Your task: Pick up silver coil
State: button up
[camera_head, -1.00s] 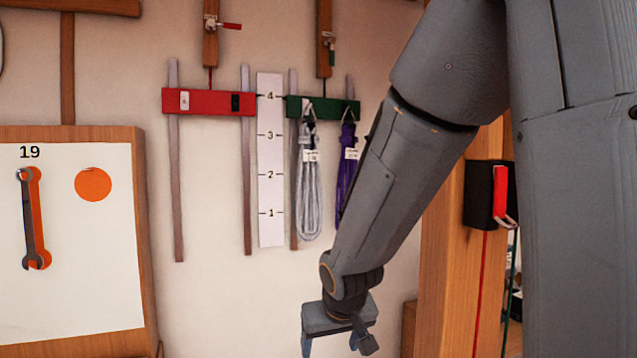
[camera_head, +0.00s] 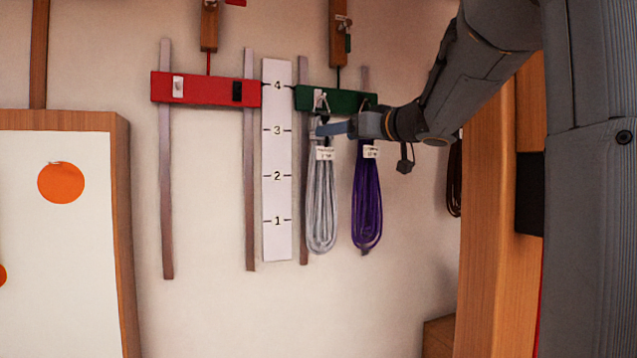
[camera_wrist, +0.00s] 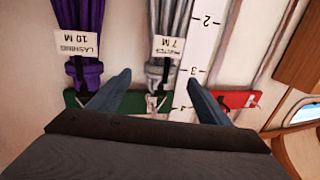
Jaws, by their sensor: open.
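The silver coil (camera_head: 321,205) hangs from a hook on the green rail (camera_head: 300,97), with a white tag near its top. It also shows in the wrist view (camera_wrist: 160,74), upside down, tag reading 7 M. My gripper (camera_head: 325,128) is at the upper part of the silver coil, above its tag. In the wrist view my gripper (camera_wrist: 158,80) is open, with one finger on each side of the coil's neck. I cannot tell whether the fingers touch it.
A purple coil (camera_head: 367,205) hangs just right of the silver one; its tag reads 10 M in the wrist view. A numbered white strip (camera_head: 277,170) is close on the left. A red rail (camera_head: 205,89) and a wooden-framed board (camera_head: 120,220) are further left. A wooden post (camera_head: 487,210) stands right.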

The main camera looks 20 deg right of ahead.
aim_at(328, 141)
jog(key=shift+f+p+x, duration=0.1)
jog(key=shift+p+x, duration=0.15)
jog(key=shift+x, duration=1.15)
jog(key=shift+f+p+x, duration=0.15)
jog(key=shift+p+x, duration=0.05)
jog(key=shift+x, duration=1.15)
grip_shut()
